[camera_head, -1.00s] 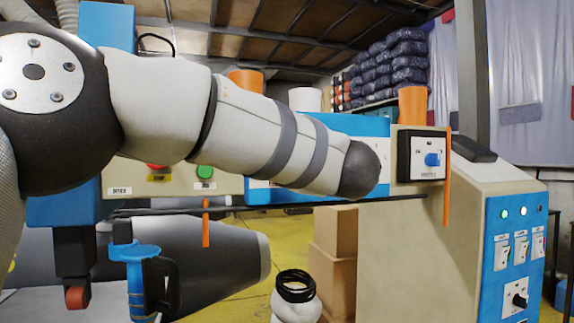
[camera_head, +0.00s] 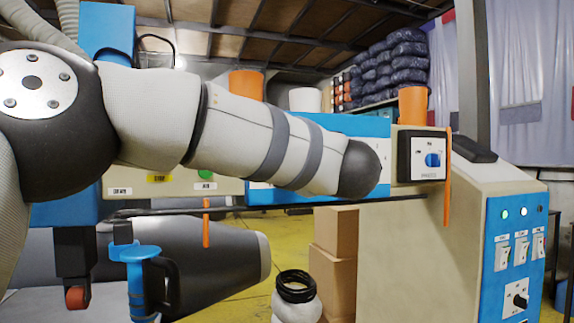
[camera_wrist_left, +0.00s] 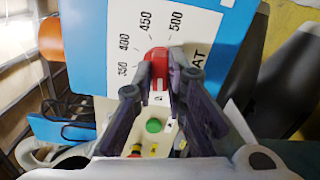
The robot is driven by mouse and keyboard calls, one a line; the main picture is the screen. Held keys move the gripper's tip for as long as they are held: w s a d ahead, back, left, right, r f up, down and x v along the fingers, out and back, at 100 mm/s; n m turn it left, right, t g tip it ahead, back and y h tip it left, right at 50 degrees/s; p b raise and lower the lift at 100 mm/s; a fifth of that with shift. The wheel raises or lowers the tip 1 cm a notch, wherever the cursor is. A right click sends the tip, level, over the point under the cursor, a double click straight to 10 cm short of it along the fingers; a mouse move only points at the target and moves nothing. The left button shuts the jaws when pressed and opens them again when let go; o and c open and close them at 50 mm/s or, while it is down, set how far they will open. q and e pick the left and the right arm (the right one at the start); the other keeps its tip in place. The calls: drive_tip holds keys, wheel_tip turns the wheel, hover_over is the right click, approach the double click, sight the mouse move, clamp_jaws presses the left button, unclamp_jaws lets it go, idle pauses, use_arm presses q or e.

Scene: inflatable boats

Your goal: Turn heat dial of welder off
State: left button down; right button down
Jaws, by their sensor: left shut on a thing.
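In the left wrist view a red heat dial (camera_wrist_left: 157,58) sits on a white panel (camera_wrist_left: 190,22) marked 350, 400, 450 and 500. The letters "AT" show beside it. My left gripper (camera_wrist_left: 161,75) is shut on this dial, one finger on each side, so the dial's pointing direction is hard to tell. In the head view my left arm crosses in front of the blue and beige welder (camera_head: 356,125). The arm hides the dial and the left gripper there. My right gripper is not in view.
Beside the arm's dark rounded end is a black switch box with a blue knob (camera_head: 432,160). An orange lever (camera_head: 447,180) hangs there. A control cabinet (camera_head: 515,245) with lights and switches stands right. Cardboard boxes (camera_head: 336,235) stand below. A green button (camera_wrist_left: 154,126) lies under the gripper.

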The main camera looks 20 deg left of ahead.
use_arm(q)
drive_tip(key=c, duration=1.6)
unclamp_jaws()
drive_tip(key=shift+d, duration=0.1)
drive_tip(key=v, duration=1.2)
